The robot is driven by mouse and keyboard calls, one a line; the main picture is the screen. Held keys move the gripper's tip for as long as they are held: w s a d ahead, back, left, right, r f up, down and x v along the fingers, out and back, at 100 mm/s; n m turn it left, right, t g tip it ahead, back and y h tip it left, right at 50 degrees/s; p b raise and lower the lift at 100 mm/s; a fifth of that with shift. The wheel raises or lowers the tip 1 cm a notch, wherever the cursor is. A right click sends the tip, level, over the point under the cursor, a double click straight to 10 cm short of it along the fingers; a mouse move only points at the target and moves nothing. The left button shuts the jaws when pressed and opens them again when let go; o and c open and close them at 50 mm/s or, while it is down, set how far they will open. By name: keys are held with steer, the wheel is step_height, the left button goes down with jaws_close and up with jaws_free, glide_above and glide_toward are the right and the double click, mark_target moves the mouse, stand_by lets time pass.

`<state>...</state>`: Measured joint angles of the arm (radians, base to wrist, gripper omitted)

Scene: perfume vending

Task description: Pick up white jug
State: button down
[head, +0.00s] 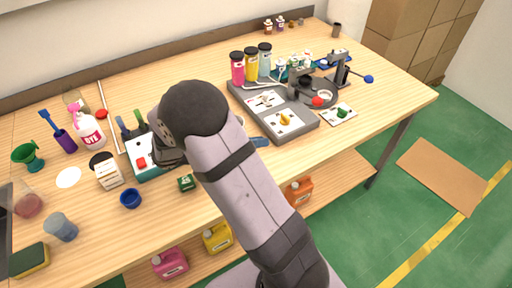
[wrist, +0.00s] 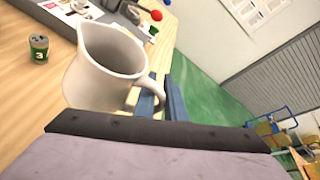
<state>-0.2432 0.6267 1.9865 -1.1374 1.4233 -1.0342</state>
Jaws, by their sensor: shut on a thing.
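The white jug (wrist: 105,75) is large in the wrist view, with its open mouth up and its handle toward the blue fingers. My gripper (wrist: 161,95) is shut on the jug at its handle. In the head view my arm hides the jug, and a blue finger of my gripper (head: 259,142) shows just right of the arm. I cannot tell whether the jug's base is touching the table.
A small green can (head: 187,183) stands left of my arm; it also shows in the wrist view (wrist: 39,48). A grey dispensing station (head: 309,121) with colored bottles is behind. A blue cup (head: 130,199) and a pink-labelled spray bottle (head: 88,129) are left.

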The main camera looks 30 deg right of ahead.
steer(key=shift+r, duration=1.65)
